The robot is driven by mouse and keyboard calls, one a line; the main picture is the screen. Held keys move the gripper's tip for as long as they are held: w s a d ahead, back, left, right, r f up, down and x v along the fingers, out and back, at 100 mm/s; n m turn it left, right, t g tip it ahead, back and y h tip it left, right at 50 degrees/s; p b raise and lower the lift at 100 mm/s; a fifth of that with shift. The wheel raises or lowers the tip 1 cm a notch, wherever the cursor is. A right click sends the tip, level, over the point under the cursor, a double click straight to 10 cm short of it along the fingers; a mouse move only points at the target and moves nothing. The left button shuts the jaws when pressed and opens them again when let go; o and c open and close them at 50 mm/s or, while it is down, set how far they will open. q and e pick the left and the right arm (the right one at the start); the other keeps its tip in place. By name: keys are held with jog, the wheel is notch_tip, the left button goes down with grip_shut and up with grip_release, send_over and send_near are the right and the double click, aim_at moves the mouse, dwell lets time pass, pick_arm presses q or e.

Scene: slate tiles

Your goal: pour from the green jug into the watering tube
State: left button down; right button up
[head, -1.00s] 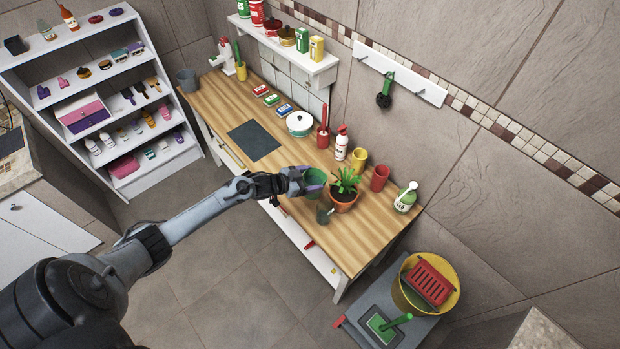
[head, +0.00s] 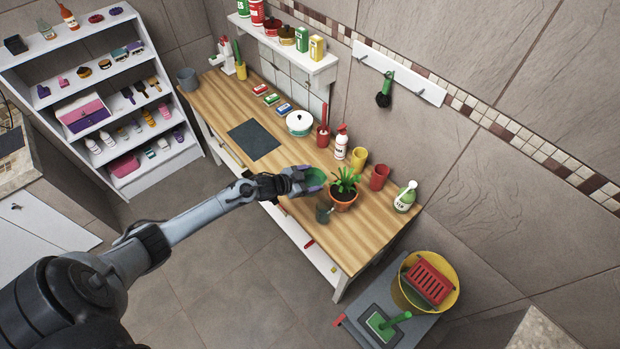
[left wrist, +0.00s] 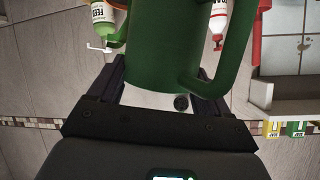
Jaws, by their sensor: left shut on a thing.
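The green jug (head: 317,176) is in my left gripper (head: 303,181), above the wooden bench and just left of the potted plant (head: 344,190). The jug looks tilted in the head view, and the gripper hides part of it. In the left wrist view the jug (left wrist: 180,45) fills the space between the fingers (left wrist: 165,85), its handle to the right. A small dark grey cup-like vessel (head: 324,213) stands by the pot, below the jug in the picture; I cannot tell whether it is the watering tube. No liquid shows. My right gripper is not in view.
A yellow cup (head: 358,158), a red cup (head: 379,177) and a green-and-white feed bottle (head: 405,197) stand behind and right of the plant. The bench's front right is clear.

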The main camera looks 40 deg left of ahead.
pick_arm(q)
jog(key=shift+d+f+m+y+b, duration=0.1)
jog(key=shift+f+m+y+b, duration=0.4)
jog(key=shift+f, duration=0.4)
jog(key=shift+d+f+m+y+b, duration=0.15)
jog(key=shift+f+m+y+b, duration=0.3)
jog(key=shift+f+b, duration=0.3)
jog(key=shift+d+f+m+y, duration=0.1)
jog(key=shift+f+m+y, duration=0.15)
jog(key=shift+y, duration=0.1)
jog(key=shift+d+f+m+g+y+b, duration=0.2)
jog(key=shift+m+g+y+b, duration=0.15)
jog(key=shift+b, duration=0.25)
jog(key=shift+w+d+f+m+y+b, duration=0.1)
jog(key=shift+d+m+y+b, duration=0.15)
jog(key=shift+m+y+b, duration=0.35)
